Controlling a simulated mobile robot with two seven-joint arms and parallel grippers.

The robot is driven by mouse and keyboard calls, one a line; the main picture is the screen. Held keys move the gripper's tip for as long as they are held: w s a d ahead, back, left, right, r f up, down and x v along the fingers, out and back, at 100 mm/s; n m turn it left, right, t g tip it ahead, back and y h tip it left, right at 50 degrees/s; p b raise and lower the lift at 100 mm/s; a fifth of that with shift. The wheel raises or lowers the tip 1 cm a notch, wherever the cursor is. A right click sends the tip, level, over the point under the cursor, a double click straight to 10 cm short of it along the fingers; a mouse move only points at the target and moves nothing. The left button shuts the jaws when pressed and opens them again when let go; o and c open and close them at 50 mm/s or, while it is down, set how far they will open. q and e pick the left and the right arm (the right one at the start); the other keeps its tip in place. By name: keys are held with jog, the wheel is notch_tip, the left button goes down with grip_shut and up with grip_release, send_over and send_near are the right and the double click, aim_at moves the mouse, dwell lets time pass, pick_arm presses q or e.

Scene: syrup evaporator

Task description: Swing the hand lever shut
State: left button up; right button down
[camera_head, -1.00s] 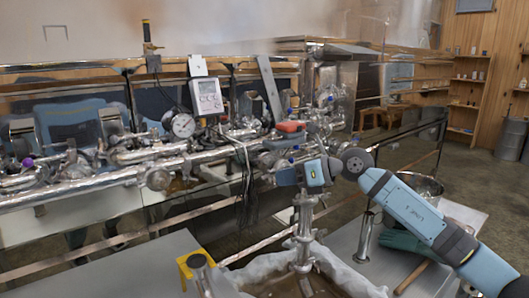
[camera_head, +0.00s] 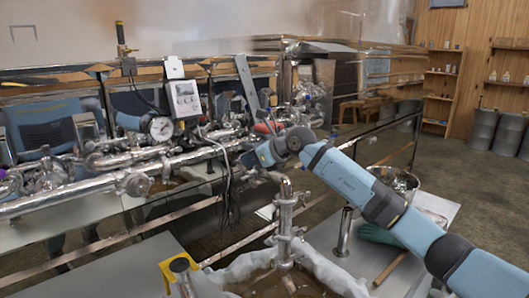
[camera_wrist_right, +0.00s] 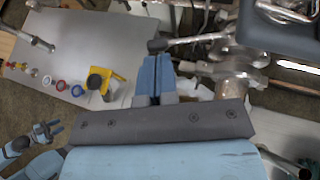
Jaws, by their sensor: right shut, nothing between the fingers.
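In the right wrist view, a metal hand lever with a dark knob (camera_wrist_right: 158,46) runs from the knob rightwards to a metal fitting. My right gripper (camera_wrist_right: 152,57) is shut and empty, its blue fingertips just below the knob in the picture; whether they touch it I cannot tell. In the head view, the right gripper's body (camera_head: 264,154) is at the pipework, with its fingertips unclear. A red handle (camera_head: 265,128) shows just behind it, partly hidden. My left gripper (camera_wrist_right: 47,130) shows small at the lower left of the right wrist view, its fingers apart.
Metal pipes (camera_head: 70,190) with a round gauge (camera_head: 161,128) and a white display box (camera_head: 184,98) run along the left. A green glove (camera_head: 378,234) and a steel pot (camera_head: 397,182) are at the right.

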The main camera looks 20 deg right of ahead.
pick_arm(q)
jog(key=shift+s, duration=0.1)
pick_arm(e)
jog(key=shift+x, duration=1.05)
pick_arm(q)
jog(key=shift+d+r, duration=0.1)
pick_arm(e)
jog(key=w+a, duration=0.3)
jog(key=shift+r, duration=0.1)
